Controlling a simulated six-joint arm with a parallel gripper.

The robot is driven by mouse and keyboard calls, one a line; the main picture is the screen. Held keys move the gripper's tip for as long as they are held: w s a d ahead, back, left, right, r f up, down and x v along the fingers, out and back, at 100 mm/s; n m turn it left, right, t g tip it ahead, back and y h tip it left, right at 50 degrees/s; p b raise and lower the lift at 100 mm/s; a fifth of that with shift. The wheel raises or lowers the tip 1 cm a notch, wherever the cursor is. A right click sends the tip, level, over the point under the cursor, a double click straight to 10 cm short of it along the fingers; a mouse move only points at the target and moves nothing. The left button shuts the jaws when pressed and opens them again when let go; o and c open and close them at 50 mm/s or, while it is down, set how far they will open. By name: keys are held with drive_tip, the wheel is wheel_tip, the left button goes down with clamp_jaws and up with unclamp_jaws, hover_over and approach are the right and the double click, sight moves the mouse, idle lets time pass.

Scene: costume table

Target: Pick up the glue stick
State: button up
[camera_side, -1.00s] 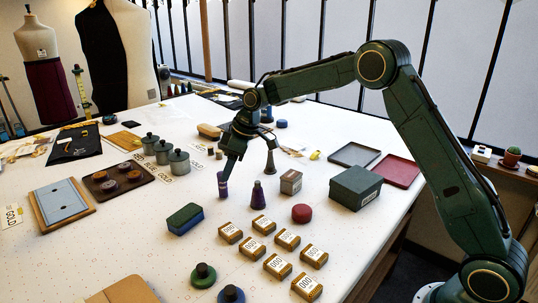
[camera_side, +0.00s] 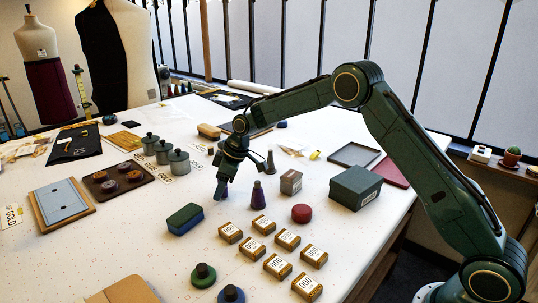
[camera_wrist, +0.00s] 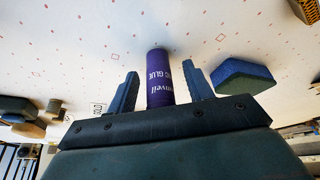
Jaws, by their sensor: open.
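A blue-and-green block (camera_side: 185,219) lies close in front of my gripper, and also shows in the wrist view (camera_wrist: 243,76). A dark purple cone (camera_side: 258,195) stands to the right. Several labelled tan boxes (camera_side: 287,240) lie nearer the camera.

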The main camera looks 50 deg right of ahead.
drive_tip(key=shift+w+a+f, duration=0.1)
drive_tip(key=shift+w+f, duration=0.05)
drive_tip(key=shift+f, duration=0.25)
drive_tip(key=c, duration=1.1)
